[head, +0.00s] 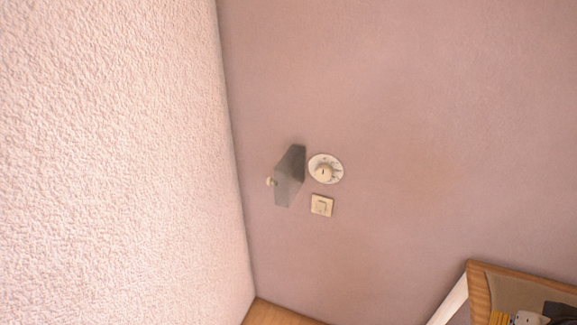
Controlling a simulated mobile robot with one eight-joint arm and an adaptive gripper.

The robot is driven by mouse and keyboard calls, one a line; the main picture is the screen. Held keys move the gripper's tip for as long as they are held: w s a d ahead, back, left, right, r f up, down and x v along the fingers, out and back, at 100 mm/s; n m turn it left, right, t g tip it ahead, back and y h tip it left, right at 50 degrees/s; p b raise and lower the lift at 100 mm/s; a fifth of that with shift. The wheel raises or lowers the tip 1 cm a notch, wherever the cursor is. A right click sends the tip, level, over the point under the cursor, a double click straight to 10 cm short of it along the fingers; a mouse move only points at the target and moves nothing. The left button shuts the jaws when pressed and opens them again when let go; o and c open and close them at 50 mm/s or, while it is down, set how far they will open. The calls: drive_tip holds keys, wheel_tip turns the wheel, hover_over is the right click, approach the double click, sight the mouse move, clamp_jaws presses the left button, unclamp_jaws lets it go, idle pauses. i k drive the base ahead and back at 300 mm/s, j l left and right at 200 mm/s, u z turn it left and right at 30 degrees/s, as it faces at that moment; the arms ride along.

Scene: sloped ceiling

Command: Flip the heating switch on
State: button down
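A square cream switch plate (321,206) is fixed on the pinkish wall. Just above it is a round white dial plate (325,169) with a raised centre knob. Left of both, a grey box-like fixture (289,178) juts out, with a small cream knob (271,182) at its left side. No label is readable, so I cannot tell which of these is the heating switch or whether it is on or off. My gripper is not in view.
A rough, pale textured wall (110,160) fills the left side and meets the pinkish wall (420,110) in a corner. A wooden surface (280,314) shows at the bottom. A wood-edged piece (480,292) with small items stands at the lower right.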

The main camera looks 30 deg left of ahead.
sight(320, 208)
drive_tip(key=u, duration=1.05)
